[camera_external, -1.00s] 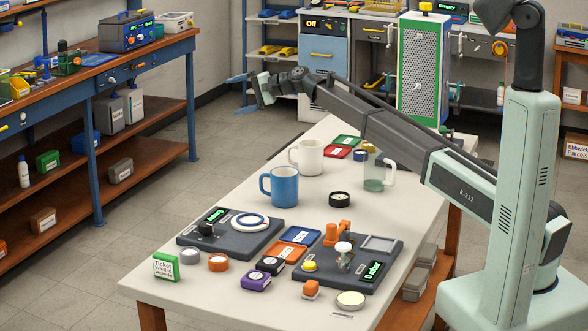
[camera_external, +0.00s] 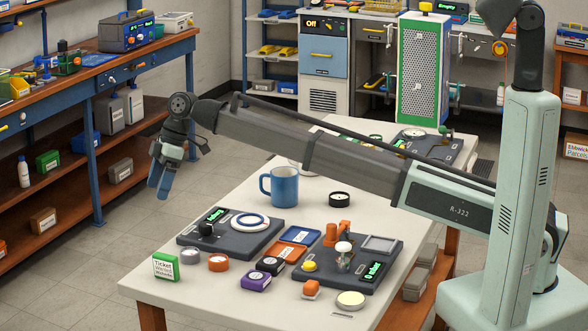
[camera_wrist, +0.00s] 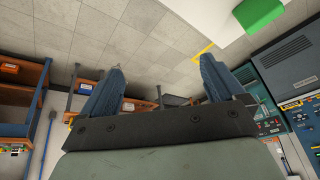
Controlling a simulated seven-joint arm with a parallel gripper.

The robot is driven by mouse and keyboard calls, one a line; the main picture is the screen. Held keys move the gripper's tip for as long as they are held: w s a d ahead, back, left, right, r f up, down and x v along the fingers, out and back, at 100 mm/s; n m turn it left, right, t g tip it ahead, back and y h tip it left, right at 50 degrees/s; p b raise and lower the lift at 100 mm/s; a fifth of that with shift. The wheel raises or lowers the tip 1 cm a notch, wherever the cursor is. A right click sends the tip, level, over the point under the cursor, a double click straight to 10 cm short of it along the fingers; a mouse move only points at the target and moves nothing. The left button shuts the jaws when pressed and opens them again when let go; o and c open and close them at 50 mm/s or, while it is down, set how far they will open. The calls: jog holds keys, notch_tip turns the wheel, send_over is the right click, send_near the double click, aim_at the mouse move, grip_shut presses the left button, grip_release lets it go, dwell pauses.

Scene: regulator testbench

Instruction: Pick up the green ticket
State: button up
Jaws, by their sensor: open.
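The green ticket (camera_external: 166,267) is a small green block with a white face printed "Ticket". It stands upright at the front left corner of the white table (camera_external: 215,293). A green block on a white surface (camera_wrist: 262,14), which looks like the ticket, shows at the top right of the wrist view. My gripper (camera_external: 160,188) hangs beyond the table's left edge, above and behind the ticket and apart from it. In the wrist view my gripper (camera_wrist: 162,65) has its two blue fingers wide apart with nothing between them.
A blue mug (camera_external: 280,187) stands farther back. A wooden bench (camera_external: 95,70) with shelves is at the left, with free floor between it and the table.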

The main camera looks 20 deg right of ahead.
aim_at(165, 255)
jog(key=s+a+n+t+h, duration=0.1)
jog(key=s+a+n+h, duration=0.1)
jog(key=s+n, duration=0.5)
jog(key=s+a+n+h, duration=0.2)
jog(key=s, duration=1)
jog(key=f, duration=0.7)
jog(key=shift+w+d+f, duration=0.2)
jog(key=shift+d+f, duration=0.05)
jog(key=shift+f, duration=0.1)
jog(key=shift+s+f, duration=0.2)
jog(key=shift+f, duration=2.45)
jog(key=shift+c, duration=0.2)
jog(key=c, duration=1)
